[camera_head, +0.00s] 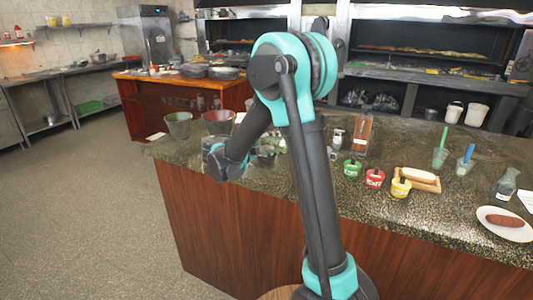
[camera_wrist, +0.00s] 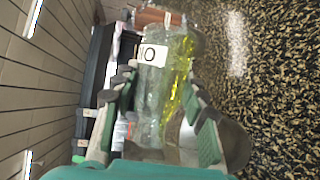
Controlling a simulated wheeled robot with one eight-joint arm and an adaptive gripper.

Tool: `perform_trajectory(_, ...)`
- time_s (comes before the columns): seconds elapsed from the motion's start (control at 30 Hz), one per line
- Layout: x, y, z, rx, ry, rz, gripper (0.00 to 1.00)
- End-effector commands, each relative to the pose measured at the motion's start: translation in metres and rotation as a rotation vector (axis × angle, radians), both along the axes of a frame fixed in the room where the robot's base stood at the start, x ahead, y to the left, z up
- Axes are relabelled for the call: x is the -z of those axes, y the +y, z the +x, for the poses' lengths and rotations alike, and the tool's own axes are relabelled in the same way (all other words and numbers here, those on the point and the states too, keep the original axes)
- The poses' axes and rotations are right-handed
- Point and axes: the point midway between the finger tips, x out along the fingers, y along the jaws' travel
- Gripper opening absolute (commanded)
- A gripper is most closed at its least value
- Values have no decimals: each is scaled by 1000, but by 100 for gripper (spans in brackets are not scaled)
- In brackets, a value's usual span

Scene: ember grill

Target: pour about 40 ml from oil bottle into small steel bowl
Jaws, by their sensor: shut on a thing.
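My gripper (camera_wrist: 163,95) is shut on the oil bottle (camera_wrist: 150,90), a clear glass bottle with a white label marked "O". Yellow oil lies along the bottle's side nearest the counter in the wrist view, and the bottle looks tipped well over. In the head view my gripper (camera_head: 214,166) is over the counter's left front part, with the clear bottle (camera_head: 211,144) partly hidden by it. I cannot make out the small steel bowl for certain; my arm hides part of the counter. No falling oil stream can be made out.
Right of my arm stand green (camera_head: 352,169), red (camera_head: 374,178) and yellow (camera_head: 400,187) cups, a wooden tray (camera_head: 425,186) and a plate (camera_head: 490,215).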

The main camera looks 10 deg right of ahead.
Motion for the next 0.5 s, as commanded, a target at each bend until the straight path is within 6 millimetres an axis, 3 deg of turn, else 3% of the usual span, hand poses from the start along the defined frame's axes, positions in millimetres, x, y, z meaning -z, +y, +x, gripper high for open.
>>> perform_trajectory(0.5,-2,-1,-1,0,-17,16,6)
